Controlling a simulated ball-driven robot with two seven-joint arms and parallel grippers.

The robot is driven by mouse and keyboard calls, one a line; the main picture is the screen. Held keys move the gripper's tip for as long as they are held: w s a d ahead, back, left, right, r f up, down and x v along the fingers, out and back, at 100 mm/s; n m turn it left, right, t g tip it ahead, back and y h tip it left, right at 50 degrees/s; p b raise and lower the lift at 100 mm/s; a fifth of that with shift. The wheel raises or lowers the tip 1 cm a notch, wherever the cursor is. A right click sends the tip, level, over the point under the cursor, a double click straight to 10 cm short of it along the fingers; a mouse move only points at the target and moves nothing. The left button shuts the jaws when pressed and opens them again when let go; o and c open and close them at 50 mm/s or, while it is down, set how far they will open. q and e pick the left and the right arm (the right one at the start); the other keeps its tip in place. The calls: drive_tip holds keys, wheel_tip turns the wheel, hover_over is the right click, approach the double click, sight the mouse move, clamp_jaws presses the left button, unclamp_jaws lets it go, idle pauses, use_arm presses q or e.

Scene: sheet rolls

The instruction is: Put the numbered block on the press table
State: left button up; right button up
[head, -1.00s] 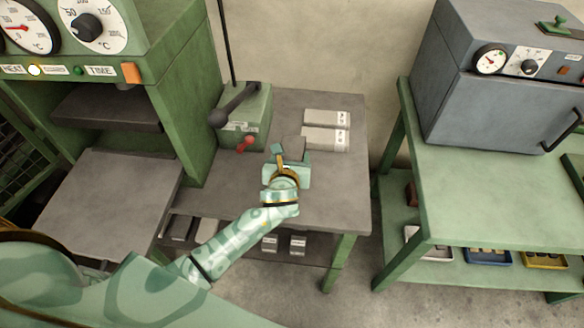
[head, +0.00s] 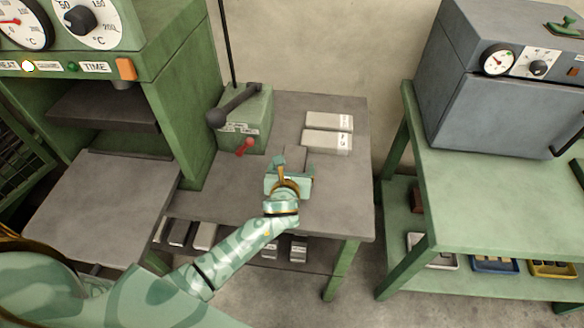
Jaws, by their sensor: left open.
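Two pale blocks with small printed labels lie on the grey-topped table beside the green press: a far one (head: 328,121) and a nearer one (head: 322,141). The label characters are too small to read. A plain grey block (head: 295,157) sits just beyond my left gripper (head: 290,170). The left gripper is open above the grey tabletop (head: 230,185), left of and nearer than the labelled blocks. I cannot tell whether its fingers touch the grey block. My right gripper is out of view.
A lever box (head: 243,125) with a red handle stands at the table's back left. The green press (head: 185,90) has a flat grey plate (head: 100,205) in front. More blocks lie on the shelf below. A green bench (head: 490,190) with a blue-grey oven (head: 500,105) stands right.

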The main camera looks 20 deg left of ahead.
use_arm(q)
drive_tip(key=shift+r, duration=0.15)
drive_tip(key=p+v, duration=0.3)
drive_tip(key=v, duration=0.9)
drive_tip(key=shift+p, duration=0.4)
